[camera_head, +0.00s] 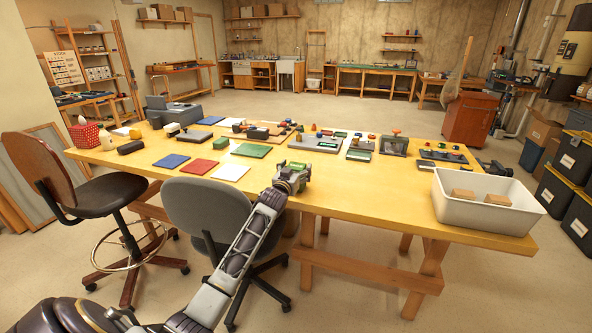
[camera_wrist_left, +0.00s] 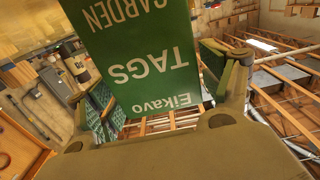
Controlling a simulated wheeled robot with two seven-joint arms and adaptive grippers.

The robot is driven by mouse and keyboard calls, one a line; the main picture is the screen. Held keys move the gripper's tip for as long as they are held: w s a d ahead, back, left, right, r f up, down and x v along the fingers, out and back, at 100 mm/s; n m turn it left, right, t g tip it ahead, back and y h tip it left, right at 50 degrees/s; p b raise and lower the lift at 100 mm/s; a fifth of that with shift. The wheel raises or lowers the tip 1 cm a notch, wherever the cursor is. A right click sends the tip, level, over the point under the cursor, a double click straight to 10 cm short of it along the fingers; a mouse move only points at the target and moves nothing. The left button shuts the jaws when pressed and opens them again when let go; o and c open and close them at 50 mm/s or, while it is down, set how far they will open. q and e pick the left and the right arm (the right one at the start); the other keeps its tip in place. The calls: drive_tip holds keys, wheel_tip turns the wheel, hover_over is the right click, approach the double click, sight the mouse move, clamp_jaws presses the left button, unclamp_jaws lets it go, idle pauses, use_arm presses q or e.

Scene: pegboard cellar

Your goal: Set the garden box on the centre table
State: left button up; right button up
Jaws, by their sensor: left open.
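My left gripper (camera_head: 292,178) is at the front edge of the long yellow table (camera_head: 345,195), near the middle. The garden box (camera_wrist_left: 150,50) is green with white lettering, "GARDEN TAGS Eikavo", upside down in the left wrist view. It stands between the open fingers of my left gripper (camera_wrist_left: 158,95), with a visible gap beside it. In the head view the gripper mostly hides the box, and I cannot tell whether it rests on the table. My right gripper is not in view.
A white bin (camera_head: 480,215) with small brown boxes stands at the table's right end. Flat coloured pieces, such as a red one (camera_head: 199,167), and several devices cover the left and back. The front strip right of my gripper is clear. A grey chair (camera_head: 205,210) stands in front.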

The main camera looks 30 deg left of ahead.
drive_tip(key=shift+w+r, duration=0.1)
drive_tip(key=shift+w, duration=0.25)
use_arm(q)
drive_tip(key=shift+r, duration=0.1)
drive_tip(key=shift+s, duration=0.15)
drive_tip(key=shift+v, duration=1.85)
drive_tip(key=shift+p+v, duration=0.4)
drive_tip(key=shift+v, duration=3.55)
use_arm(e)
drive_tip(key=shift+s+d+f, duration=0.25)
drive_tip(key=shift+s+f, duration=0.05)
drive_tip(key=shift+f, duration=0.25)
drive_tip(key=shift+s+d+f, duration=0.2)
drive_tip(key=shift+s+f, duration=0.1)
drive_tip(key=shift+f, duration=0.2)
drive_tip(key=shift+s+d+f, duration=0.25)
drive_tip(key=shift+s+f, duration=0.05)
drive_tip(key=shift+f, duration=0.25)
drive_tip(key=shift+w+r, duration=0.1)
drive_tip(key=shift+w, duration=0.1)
